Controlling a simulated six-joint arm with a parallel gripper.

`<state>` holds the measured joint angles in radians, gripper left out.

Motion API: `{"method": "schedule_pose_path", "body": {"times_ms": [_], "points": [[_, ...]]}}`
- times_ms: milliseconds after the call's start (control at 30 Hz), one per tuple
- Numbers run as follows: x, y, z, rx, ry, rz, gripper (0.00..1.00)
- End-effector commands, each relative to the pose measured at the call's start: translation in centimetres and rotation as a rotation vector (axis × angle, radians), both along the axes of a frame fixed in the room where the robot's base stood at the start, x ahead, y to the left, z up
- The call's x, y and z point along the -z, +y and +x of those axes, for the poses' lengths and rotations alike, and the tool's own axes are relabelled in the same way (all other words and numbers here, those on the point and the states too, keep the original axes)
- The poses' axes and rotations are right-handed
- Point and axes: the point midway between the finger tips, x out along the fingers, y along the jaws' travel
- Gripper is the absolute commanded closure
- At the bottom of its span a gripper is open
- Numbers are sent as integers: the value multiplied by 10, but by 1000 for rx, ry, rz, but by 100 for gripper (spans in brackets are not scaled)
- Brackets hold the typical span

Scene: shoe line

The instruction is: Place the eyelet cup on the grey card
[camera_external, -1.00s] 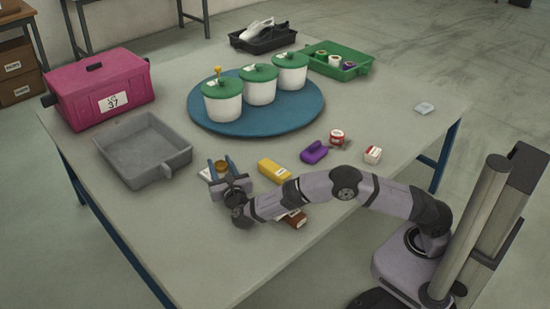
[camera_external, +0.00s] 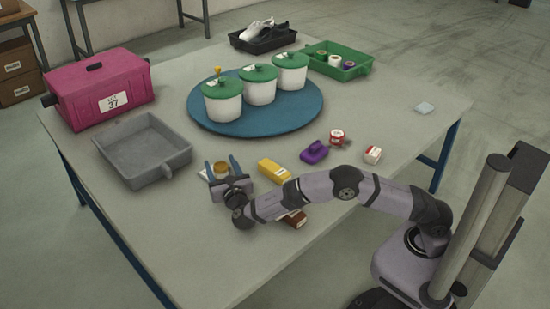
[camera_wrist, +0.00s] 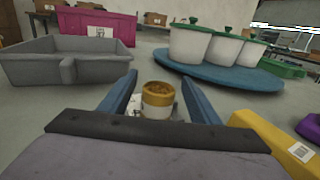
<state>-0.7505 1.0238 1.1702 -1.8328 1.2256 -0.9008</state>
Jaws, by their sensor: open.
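The eyelet cup (camera_external: 221,170) is a small pale cup with a gold-brown band and contents. It stands upright in the wrist view (camera_wrist: 158,98). My gripper (camera_external: 222,166) is open, with one blue finger on each side of the cup; gaps show between cup and fingers in the wrist view (camera_wrist: 160,95). A pale printed card (camera_external: 204,175) shows at the cup's left and partly under it; it also shows in the wrist view (camera_wrist: 134,104). Most of it is hidden, and its grey colour is hard to confirm.
A grey tray (camera_external: 186,157) stands left of my gripper, with a magenta case (camera_external: 130,90) behind. A blue round board (camera_external: 240,126) holds lidded white pots. A yellow block (camera_external: 274,170) and purple item (camera_external: 315,152) lie right.

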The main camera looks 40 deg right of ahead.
Motion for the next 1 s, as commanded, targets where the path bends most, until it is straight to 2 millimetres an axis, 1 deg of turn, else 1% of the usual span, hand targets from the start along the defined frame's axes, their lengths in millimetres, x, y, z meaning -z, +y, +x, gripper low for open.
{"method": "schedule_pose_path", "body": {"times_ms": [167,400,600,800,1000], "points": [[-1,11,-23,-4,1,-3,43],[-2,28,-64,-5,1,-3,43],[-1,38,-91,-4,1,-2,43],[0,44,-105,-2,1,-1,43],[1,44,-107,-1,0,-1,43]]}}
